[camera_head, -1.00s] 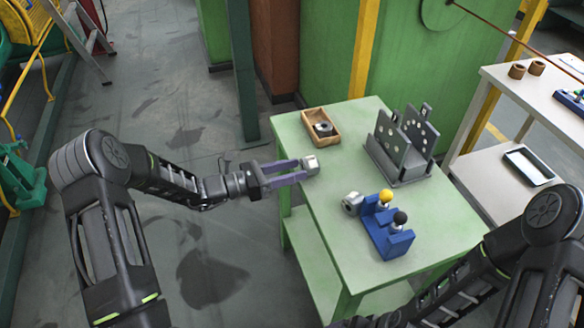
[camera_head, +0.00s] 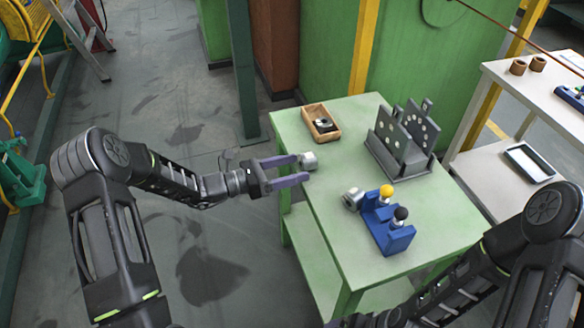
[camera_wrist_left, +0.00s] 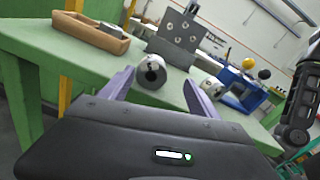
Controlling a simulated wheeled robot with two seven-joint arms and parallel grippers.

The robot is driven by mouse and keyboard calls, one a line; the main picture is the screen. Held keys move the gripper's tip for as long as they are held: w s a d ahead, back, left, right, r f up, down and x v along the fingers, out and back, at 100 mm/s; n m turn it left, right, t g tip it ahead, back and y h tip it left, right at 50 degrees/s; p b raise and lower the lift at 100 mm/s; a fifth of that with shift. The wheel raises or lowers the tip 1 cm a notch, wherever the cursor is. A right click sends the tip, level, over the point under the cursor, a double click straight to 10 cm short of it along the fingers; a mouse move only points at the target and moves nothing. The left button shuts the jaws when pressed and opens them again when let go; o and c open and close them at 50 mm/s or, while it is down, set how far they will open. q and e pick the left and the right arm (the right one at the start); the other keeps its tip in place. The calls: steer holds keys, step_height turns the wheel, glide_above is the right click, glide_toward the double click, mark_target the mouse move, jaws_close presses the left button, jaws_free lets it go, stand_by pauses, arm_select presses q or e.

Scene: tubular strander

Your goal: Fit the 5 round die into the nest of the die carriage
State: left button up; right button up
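A short silver-grey round block (camera_head: 309,160) stands at the left edge of the green table, just ahead of my left gripper (camera_head: 303,168). In the left wrist view this block (camera_wrist_left: 151,72) shows a dark hole and lies between the open fingers, nearer the left fingertip. Contact with that finger cannot be told. A similar round part (camera_head: 352,200) sits beside the blue stand (camera_head: 388,232). A grey fixture (camera_head: 402,140) with upright holed plates stands further back. Which part is the die or the carriage nest is not clear.
The green table (camera_head: 345,150) also holds a wooden tray (camera_head: 335,130) with a dark round part in it. The blue stand carries a yellow and a black knob. A white table (camera_head: 500,95) stands at the right. The table's middle is clear.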

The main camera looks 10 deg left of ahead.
arm_select(q)
steer(key=shift+f, duration=0.1)
steer(key=shift+s+a, duration=0.3)
steer(key=shift+a, duration=0.1)
steer(key=b+v, duration=0.1)
steer(key=v, duration=0.5)
steer(key=shift+s+a, duration=0.2)
steer(key=shift+a, duration=0.15)
stand_by(0.5)
